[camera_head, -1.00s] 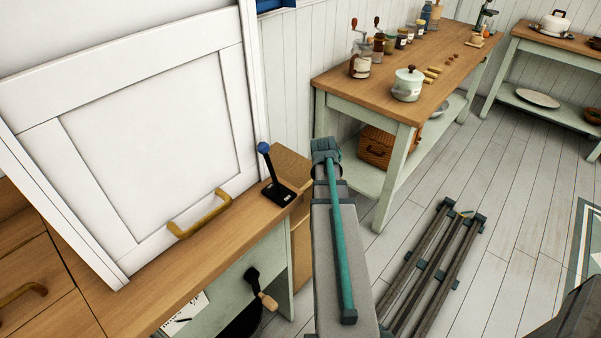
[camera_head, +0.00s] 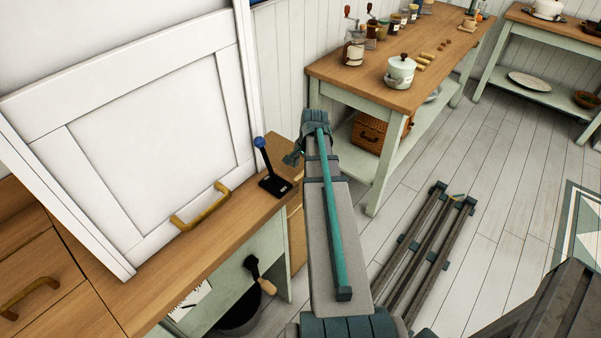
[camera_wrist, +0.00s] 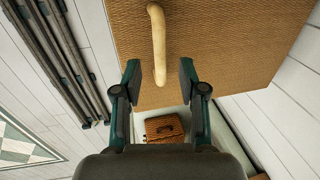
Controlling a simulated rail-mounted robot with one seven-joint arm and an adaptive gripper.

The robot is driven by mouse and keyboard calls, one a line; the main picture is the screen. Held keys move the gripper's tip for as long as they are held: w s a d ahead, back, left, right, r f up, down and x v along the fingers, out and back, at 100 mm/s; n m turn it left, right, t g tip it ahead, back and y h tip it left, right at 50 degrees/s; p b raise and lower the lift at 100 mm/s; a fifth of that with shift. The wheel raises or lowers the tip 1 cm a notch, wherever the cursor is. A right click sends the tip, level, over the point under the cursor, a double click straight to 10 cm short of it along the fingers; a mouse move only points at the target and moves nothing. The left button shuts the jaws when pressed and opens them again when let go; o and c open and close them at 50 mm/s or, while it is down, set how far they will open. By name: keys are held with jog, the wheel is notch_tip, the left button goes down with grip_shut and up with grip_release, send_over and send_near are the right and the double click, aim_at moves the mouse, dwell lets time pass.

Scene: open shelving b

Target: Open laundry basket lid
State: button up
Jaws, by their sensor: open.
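The laundry basket's woven brown lid (camera_wrist: 215,50) fills the upper middle and right of the wrist view. A pale, curved wooden handle (camera_wrist: 158,40) stands out from it. My gripper (camera_wrist: 160,73) is open and empty. In the picture, the near end of the handle lies between its two fingertips, with space on both sides. I cannot tell whether the fingers are level with the handle in depth. In the head view, my arm hides most of the basket area, and only a small dark part of the gripper shows beside the arm.
A wooden counter (camera_head: 158,264) with a black lever stand (camera_head: 272,180) is at left. A green-legged table (camera_head: 375,95) with jars and a pot stands behind, a small wicker box (camera_wrist: 164,128) on its lower shelf. A dark rail frame (camera_head: 428,250) lies on the floor.

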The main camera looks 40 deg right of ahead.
aim_at(300, 175)
jog(key=shift+w+f, duration=0.2)
jog(key=shift+f, duration=0.85)
jog(key=shift+w+f, duration=0.2)
jog(key=shift+f, duration=0.8)
grip_shut()
